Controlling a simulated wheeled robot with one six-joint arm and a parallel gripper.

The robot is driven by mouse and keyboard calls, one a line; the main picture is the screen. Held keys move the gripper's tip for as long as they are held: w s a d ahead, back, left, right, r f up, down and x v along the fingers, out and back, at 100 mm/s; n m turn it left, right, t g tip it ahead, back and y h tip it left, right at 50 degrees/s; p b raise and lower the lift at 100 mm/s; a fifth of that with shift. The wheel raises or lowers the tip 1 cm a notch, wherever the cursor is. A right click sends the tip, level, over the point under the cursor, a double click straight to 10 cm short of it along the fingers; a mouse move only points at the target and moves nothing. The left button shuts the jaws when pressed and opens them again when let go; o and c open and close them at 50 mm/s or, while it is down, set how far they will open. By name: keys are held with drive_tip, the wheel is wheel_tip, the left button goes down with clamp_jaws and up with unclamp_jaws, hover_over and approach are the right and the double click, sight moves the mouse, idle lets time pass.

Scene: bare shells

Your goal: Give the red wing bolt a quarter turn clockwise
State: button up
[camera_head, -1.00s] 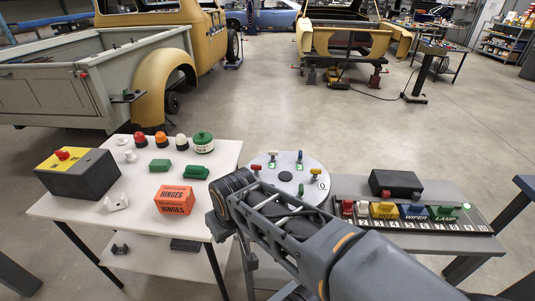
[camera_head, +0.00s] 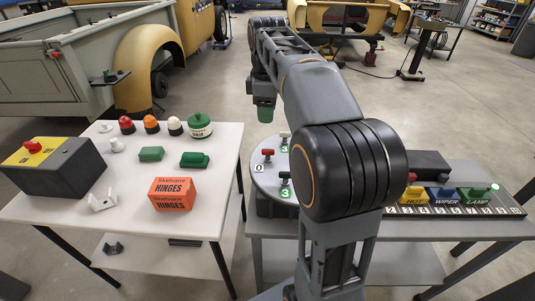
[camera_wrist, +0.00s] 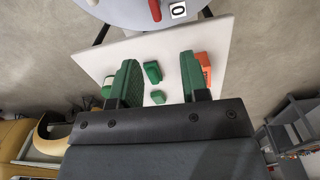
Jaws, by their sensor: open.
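The red wing bolt (camera_head: 267,154) stands on the left part of a round grey disc (camera_head: 262,182), beside a white label marked 0 (camera_head: 259,168). In the wrist view the red wing bolt (camera_wrist: 155,10) is at the top edge, cut off by the frame, next to its 0 label. My gripper (camera_head: 263,112) hangs with its green fingers down, above and behind the bolt in the head view. In the wrist view my gripper (camera_wrist: 158,80) has its two green fingers wide apart, nothing between them. The right of the disc is hidden behind my arm.
A white table (camera_head: 225,150) at left holds an orange hinges box (camera_head: 171,193) and several knobs. A switch panel (camera_head: 465,211) is at right.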

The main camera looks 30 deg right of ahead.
sight(268, 150)
drive_tip(key=shift+n, duration=0.4)
drive_tip(key=f+b, duration=0.1)
drive_tip(key=f, duration=0.3)
drive_tip(key=f+b, duration=0.1)
drive_tip(key=f, duration=0.4)
drive_tip(key=f+b, duration=0.1)
drive_tip(key=f, duration=0.3)
drive_tip(key=shift+w+d+f, duration=0.25)
drive_tip(key=shift+w+d, duration=0.1)
clamp_jaws()
